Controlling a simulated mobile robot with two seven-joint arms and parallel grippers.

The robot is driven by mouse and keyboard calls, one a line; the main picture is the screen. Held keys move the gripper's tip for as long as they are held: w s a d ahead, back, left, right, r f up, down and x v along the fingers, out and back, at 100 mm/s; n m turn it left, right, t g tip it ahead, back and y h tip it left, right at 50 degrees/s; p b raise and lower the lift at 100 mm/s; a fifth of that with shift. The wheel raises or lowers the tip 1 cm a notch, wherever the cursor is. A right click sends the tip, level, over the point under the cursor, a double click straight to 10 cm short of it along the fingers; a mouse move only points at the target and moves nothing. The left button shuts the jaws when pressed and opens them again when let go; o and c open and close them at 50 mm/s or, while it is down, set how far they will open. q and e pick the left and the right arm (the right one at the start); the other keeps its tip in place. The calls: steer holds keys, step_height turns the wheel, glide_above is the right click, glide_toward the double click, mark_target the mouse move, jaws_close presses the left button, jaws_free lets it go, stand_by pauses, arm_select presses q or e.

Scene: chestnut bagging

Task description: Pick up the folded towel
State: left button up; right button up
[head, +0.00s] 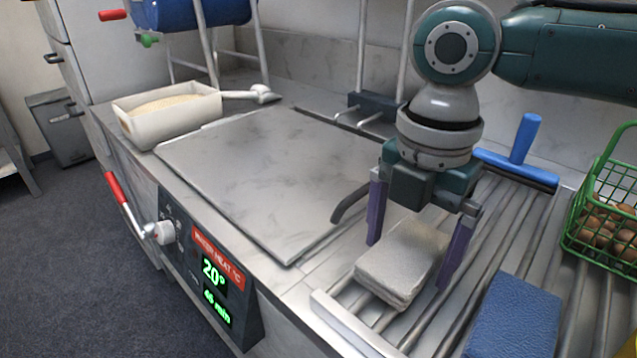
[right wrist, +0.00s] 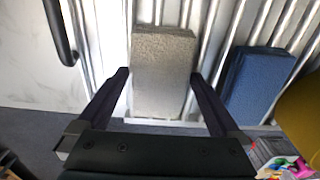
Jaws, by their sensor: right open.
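The folded towel (head: 401,262) is a beige-grey, thick rectangular stack lying on the metal slatted rack, near its front left end. My right gripper (head: 408,262) is open, pointing down, with one purple finger on each side of the towel. In the right wrist view the towel (right wrist: 164,72) lies between and beyond the two dark fingers (right wrist: 164,95), with a gap on each side. I cannot tell how far the fingertips are above the rack. My left gripper is not in view.
A blue folded cloth (head: 515,318) lies right of the towel; it also shows in the right wrist view (right wrist: 258,82). A flat metal plate (head: 270,170) and a white bin (head: 165,112) are at left.

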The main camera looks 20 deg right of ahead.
mark_target(408, 249)
steer(key=shift+c, duration=0.2)
steer(key=c, duration=1.3)
step_height(408, 249, up, 20)
steer(key=p, duration=0.3)
steer(key=shift+r, duration=0.1)
steer(key=o, duration=1)
steer(key=c, duration=0.7)
